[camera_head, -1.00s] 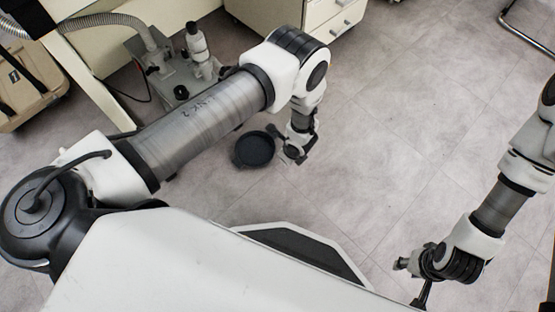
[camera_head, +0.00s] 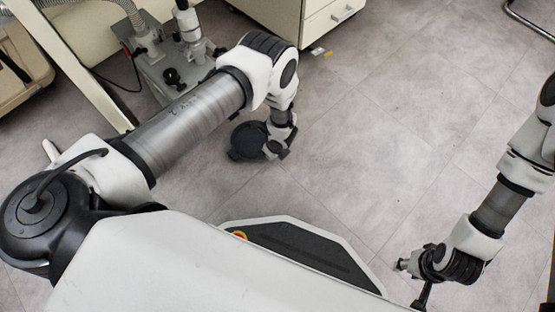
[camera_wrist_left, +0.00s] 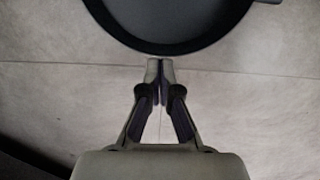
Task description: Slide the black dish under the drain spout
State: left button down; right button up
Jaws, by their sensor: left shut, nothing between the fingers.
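The round black dish (camera_head: 246,141) lies on the floor, partly behind my left gripper in the head view. My left gripper (camera_head: 275,152) is low at the dish's right side. In the left wrist view the left fingertips (camera_wrist_left: 160,68) are together and empty, pointing at the near rim of the dish (camera_wrist_left: 165,45), at or very close to it. Whether they touch cannot be told. A grey pump unit (camera_head: 160,70) stands beyond the dish; I cannot clearly make out its drain spout. My right gripper (camera_head: 411,284) is open and empty, away at the lower right.
A ribbed hose (camera_head: 135,15) runs up from the pump unit. A white drawer cabinet (camera_head: 325,20) stands at the top. A pale table leg (camera_head: 95,95) is left of the pump. The floor (camera_head: 400,120) right of the dish is clear.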

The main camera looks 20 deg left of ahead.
aim_at(253, 144)
pick_arm(q)
jog(key=shift+r, duration=0.1)
jog(key=shift+a, duration=0.1)
jog(key=w+a+b, duration=0.1)
jog(key=a, duration=0.1)
jog(key=w+a, duration=0.1)
jog(key=a, duration=0.1)
jog(key=a+b, duration=0.1)
jog(key=a, duration=0.1)
jog(key=shift+w+a+f+b, duration=0.2)
jog(key=shift+w+a+b, duration=0.1)
jog(key=shift+w+a, duration=0.1)
jog(key=shift+w+a+r, duration=0.1)
jog(key=shift+a+r, duration=0.05)
jog(key=shift+a, duration=0.15)
